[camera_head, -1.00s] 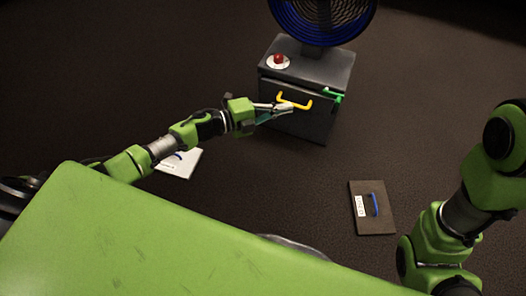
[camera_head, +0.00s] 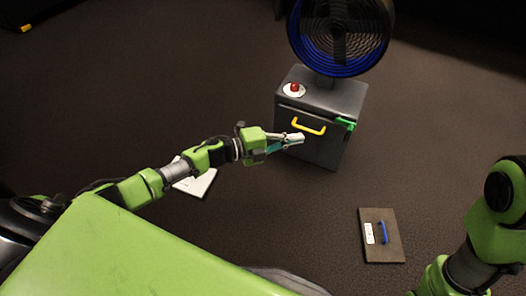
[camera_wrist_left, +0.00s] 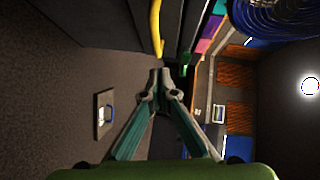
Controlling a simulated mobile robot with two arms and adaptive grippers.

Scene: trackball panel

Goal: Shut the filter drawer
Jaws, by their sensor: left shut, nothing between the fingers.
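The filter drawer's dark grey front (camera_head: 326,147) is on a box, with a yellow bar handle (camera_head: 308,124). The front looks close to flush with the box; I cannot tell if a small gap remains. The handle also shows at the top of the left wrist view (camera_wrist_left: 155,28). My left gripper (camera_head: 299,139) is shut and empty, its tips just below and left of the handle in the head view. In the left wrist view the closed fingertips (camera_wrist_left: 160,78) are near the handle's end, apart from it. My right gripper is out of view.
A blue-rimmed fan (camera_head: 338,35) stands on the box, beside a red button (camera_head: 294,87). A green handle (camera_head: 345,124) sticks out at the box's right edge. A brown panel with blue handle (camera_head: 382,240) and a white panel (camera_head: 198,184) lie on the floor.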

